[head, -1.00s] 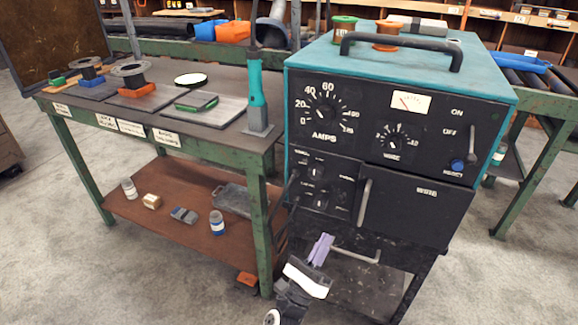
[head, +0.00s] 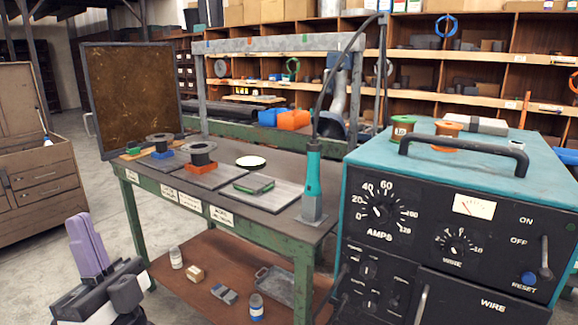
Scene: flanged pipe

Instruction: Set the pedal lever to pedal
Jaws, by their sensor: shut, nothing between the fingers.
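The teal and black welding machine (head: 445,185) stands at the right. Its lower left panel (head: 387,283) carries small switches, an upper one (head: 369,269) and a lower one (head: 370,305), with labels too small to read. I cannot tell which is the pedal lever or how it is set. A larger lever (head: 546,258) sits by the ON and OFF marks. My gripper (head: 88,240), with purple fingers, is at the lower left, far from the machine and in front of the bench. It is shut and empty, fingers pointing up.
The green-legged bench (head: 270,226) stands left of the machine, with plates, flanged pieces (head: 200,154) and a teal torch (head: 313,180) on top. Its lower shelf (head: 205,250) holds small containers. A tool cabinet (head: 38,200) is at the far left. Open floor lies between cabinet and bench.

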